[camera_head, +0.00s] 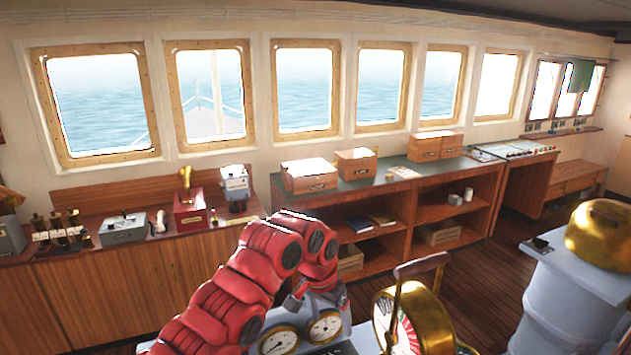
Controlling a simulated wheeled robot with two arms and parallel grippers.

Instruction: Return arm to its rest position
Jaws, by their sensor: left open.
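My red left arm comes in from the lower left and bends over in the middle of the head view. Its gripper (296,301) points down and to the left above a grey console with round gauges (326,326). The gripper is open, and I see nothing between its fingers. Part of it is hidden behind the arm's own links. A brass wheel-like fitting with a wooden handle (424,266) stands to the right of the gripper, apart from it. My right arm and its gripper are not in view.
A long wooden counter with a green top (357,184) and open shelves stands behind the arm, with wooden boxes (309,175) on it. A left cabinet holds instruments (123,229). A grey pedestal with a brass dome (603,236) is at right. Wooden floor (485,275) shows between.

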